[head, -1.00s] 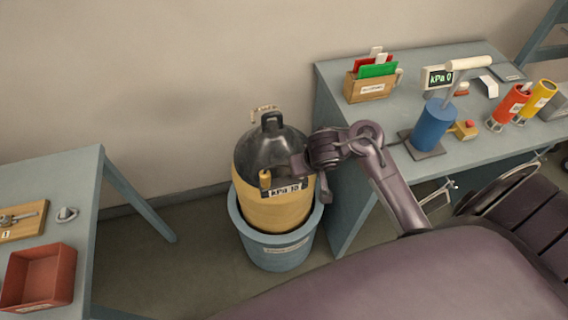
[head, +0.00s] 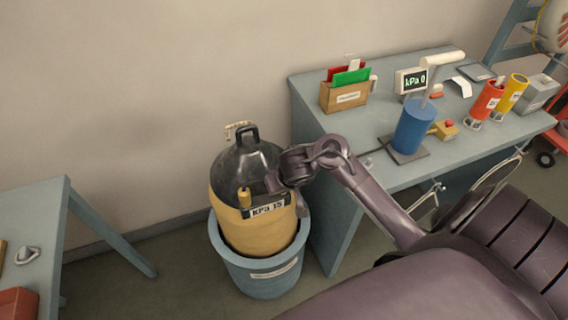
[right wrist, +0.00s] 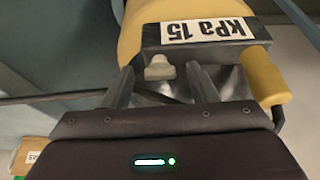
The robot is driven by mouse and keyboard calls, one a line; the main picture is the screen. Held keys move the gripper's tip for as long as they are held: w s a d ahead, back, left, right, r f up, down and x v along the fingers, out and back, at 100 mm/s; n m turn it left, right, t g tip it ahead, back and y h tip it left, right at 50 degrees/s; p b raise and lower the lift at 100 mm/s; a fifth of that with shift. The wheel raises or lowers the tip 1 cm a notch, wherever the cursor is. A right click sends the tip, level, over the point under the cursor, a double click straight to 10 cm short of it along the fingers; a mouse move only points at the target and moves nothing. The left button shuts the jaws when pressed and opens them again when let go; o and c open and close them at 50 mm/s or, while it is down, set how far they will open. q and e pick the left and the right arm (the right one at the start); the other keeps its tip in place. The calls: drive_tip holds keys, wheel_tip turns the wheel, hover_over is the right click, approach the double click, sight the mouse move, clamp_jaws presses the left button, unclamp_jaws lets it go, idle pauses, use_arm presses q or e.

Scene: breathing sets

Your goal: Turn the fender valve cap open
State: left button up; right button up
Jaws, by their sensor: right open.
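The fender (head: 228,213), a yellow cylinder with a black domed top and handle, stands in a blue tub (head: 262,277). Its label reads kPa 15; in the right wrist view the fender (right wrist: 150,14) and label appear upside down. A small pale knob, seemingly the valve cap (right wrist: 159,69), sits beside the label, between my right gripper's fingers (right wrist: 160,88). The fingers are apart, with gaps at the knob's sides. In the head view my right gripper (head: 274,184) is at the fender's upper right side and the knob is hidden. My left gripper is not in view.
A yellow peg (head: 243,197) stands beside the label. The blue-grey table (head: 345,137) right of the tub holds a card box (head: 343,97), a blue cylinder (head: 414,126) and a kPa 0 display (head: 411,81). Another table (head: 50,215) is at left. Floor between is clear.

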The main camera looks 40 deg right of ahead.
drive_tip(key=c, duration=1)
